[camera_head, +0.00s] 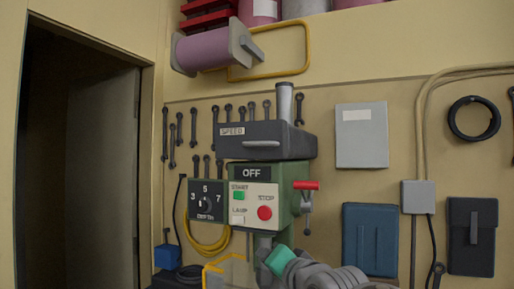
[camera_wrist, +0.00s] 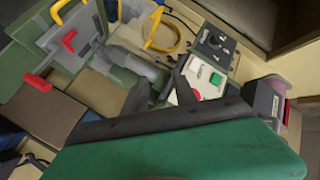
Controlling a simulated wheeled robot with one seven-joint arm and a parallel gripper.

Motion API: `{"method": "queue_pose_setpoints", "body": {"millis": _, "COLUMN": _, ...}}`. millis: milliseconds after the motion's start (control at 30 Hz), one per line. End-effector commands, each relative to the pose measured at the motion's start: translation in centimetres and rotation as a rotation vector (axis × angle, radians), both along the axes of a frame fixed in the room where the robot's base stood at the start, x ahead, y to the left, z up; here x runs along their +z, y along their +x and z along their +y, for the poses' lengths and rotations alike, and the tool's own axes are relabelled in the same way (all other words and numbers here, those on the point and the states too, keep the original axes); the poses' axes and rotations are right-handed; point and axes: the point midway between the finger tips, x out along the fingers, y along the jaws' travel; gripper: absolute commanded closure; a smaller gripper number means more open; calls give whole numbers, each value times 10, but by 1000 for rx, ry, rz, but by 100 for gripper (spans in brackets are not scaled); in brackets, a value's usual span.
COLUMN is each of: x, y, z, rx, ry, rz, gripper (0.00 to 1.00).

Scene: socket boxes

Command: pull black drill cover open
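The black drill cover (camera_head: 270,140) is a dark box with a SPEED label and a light handle bar (camera_head: 262,143) on its front. It sits on top of the green drill press head (camera_head: 290,184) and looks shut. In the wrist view a dark part with a pale label, seemingly the cover (camera_wrist: 264,102), shows at the right edge. My gripper (camera_wrist: 158,88) has two dark fingers spread apart with nothing held between them. In the head view its green part (camera_head: 279,259) is below the drill head, well under the cover; its fingertips cannot be made out there.
The front panel has a red stop button (camera_head: 265,213), a green start button and a depth dial (camera_head: 206,204). A red-handled lever (camera_head: 306,186) sticks out at the right. A yellow guard (camera_head: 213,268) stands below. Wrenches hang on the wall behind; a doorway opens at left.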

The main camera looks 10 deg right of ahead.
Motion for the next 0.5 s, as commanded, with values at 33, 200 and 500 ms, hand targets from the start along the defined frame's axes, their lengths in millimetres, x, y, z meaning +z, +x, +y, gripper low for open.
{"method": "queue_pose_setpoints", "body": {"millis": 33, "x": 66, "y": 6, "z": -7, "rx": 3, "ry": 98, "rz": -129, "gripper": 67}}
{"method": "queue_pose_setpoints", "body": {"millis": 200, "x": 203, "y": -11, "z": -8, "rx": 113, "ry": 357, "rz": -419, "gripper": 67}}
{"method": "queue_pose_setpoints", "body": {"millis": 500, "x": 248, "y": 6, "z": 2, "rx": 164, "ry": 425, "rz": -478, "gripper": 67}}
